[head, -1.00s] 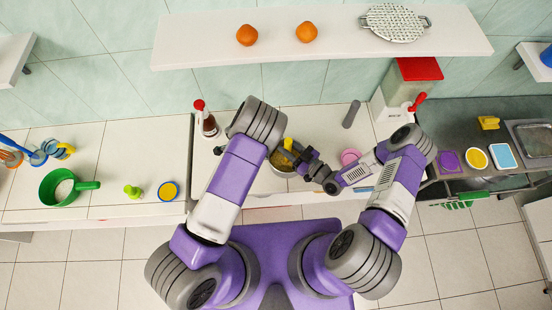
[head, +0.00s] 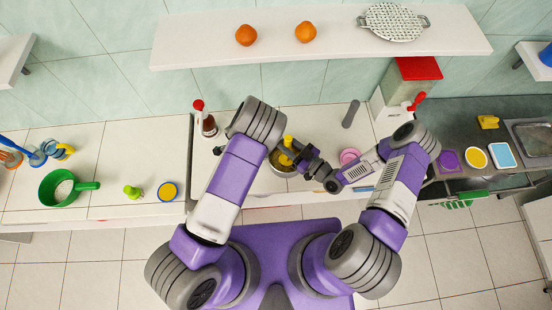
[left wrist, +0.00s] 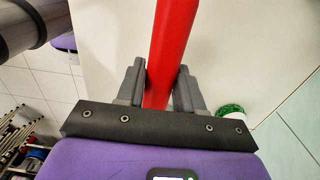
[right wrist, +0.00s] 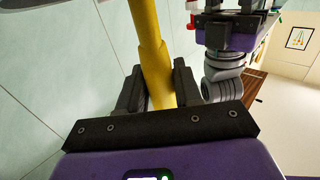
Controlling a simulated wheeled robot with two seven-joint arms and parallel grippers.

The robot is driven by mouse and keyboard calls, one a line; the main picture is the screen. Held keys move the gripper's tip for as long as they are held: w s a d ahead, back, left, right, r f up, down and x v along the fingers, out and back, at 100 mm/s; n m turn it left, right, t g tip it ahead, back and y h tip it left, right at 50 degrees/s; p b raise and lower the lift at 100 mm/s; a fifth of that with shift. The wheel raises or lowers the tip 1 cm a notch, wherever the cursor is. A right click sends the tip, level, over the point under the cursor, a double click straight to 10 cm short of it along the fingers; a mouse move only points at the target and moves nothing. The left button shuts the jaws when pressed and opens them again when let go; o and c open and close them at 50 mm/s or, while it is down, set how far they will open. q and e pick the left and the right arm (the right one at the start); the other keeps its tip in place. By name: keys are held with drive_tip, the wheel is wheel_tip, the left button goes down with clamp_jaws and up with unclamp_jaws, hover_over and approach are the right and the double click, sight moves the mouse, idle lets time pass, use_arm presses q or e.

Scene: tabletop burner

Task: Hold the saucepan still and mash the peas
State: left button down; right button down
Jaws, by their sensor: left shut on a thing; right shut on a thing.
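The saucepan (head: 284,174) stands on the white counter in the head view, partly covered by my left arm and right gripper. Its contents are too small and hidden to make out as peas. My left gripper (left wrist: 160,78) is shut on a red handle (left wrist: 170,45), apparently the saucepan's; in the head view my arm hides this grip. My right gripper (right wrist: 158,78) is shut on the yellow masher handle (right wrist: 147,30). In the head view, the right gripper (head: 303,157) holds the yellow masher (head: 288,141) roughly upright over the saucepan. The masher's lower end is not clear.
A red-capped bottle (head: 206,122) stands left of the pan. A pink round thing (head: 349,156) and a grey cylinder (head: 350,114) lie to its right. A green pot (head: 62,188) is far left. A shelf (head: 200,40) with oranges runs above.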

sight(289, 139)
drive_tip(key=shift+r, duration=3.1)
drive_tip(key=shift+r, duration=2.4)
use_arm(q)
drive_tip(key=c, duration=0.6)
unclamp_jaws()
drive_tip(key=shift+c, duration=0.2)
drive_tip(key=shift+r, duration=0.1)
drive_tip(key=shift+r, duration=3.7)
